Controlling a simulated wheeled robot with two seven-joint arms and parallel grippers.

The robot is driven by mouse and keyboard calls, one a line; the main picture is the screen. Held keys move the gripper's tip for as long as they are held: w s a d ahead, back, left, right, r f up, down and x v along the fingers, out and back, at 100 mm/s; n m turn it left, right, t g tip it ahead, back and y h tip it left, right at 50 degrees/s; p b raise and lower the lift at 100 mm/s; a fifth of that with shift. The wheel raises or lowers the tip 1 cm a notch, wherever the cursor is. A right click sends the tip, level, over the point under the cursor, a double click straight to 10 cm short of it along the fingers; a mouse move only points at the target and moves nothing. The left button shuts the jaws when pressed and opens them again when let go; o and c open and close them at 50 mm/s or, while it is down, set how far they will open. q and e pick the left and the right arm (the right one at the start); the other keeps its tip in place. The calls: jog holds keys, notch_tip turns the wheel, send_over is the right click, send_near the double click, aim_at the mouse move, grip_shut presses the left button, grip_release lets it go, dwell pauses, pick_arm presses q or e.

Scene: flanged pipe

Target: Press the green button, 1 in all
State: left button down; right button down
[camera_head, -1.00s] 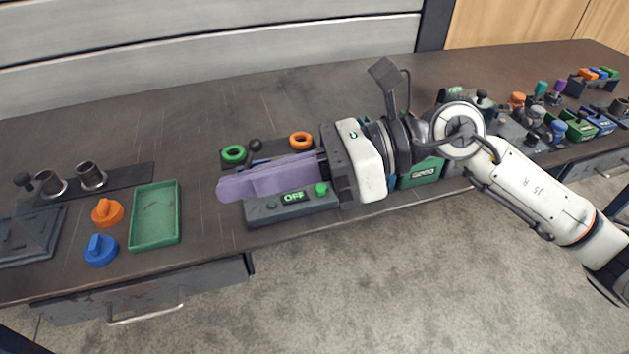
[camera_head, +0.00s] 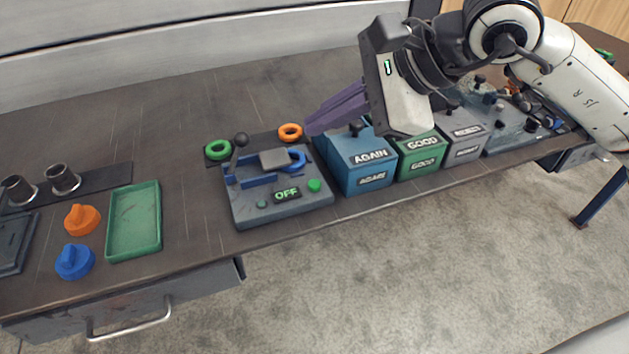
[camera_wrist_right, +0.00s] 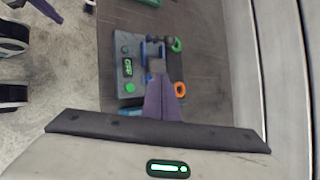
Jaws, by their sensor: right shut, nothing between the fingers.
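The bright green button (camera_head: 314,185) sits at the front right of a grey fixture (camera_head: 285,210), right of a display (camera_head: 287,194) that reads OFF. A smaller, darker green round spot (camera_head: 262,203) is left of the display. The button also shows in the right wrist view (camera_wrist_right: 130,87). My right gripper (camera_head: 312,127) has its purple fingers shut and empty, raised behind and above the button, not touching it. Its fingers show in the right wrist view (camera_wrist_right: 163,85). A purple finger of my left gripper (camera_wrist_right: 45,10) shows at that view's upper left corner; its jaw state is unclear.
The fixture carries a black-knobbed lever (camera_head: 240,140) and a grey block (camera_head: 274,159) by a blue ring. Green (camera_head: 217,150) and orange (camera_head: 290,132) rings lie behind. Blue AGAIN (camera_head: 370,185) and green GOOD (camera_head: 422,160) boxes stand right. A green tray (camera_head: 134,252) is left.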

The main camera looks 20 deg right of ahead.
jog(key=b, duration=0.5)
send_over(315, 186)
jog(key=d, duration=0.1)
notch_tip(315, 186, down, 8)
jog(key=shift+s+d+r, duration=0.1)
jog(key=shift+f+b, duration=0.35)
jog(key=shift+f, duration=0.05)
dwell(1.2)
jog(key=shift+f+b, duration=0.4)
jog(key=shift+b, duration=0.25)
jog(key=shift+f+b, duration=0.45)
jog(key=shift+b, duration=0.1)
dwell(0.5)
jog(key=shift+r, duration=0.1)
jog(key=shift+r+p, duration=0.45)
jog(key=shift+r, duration=0.35)
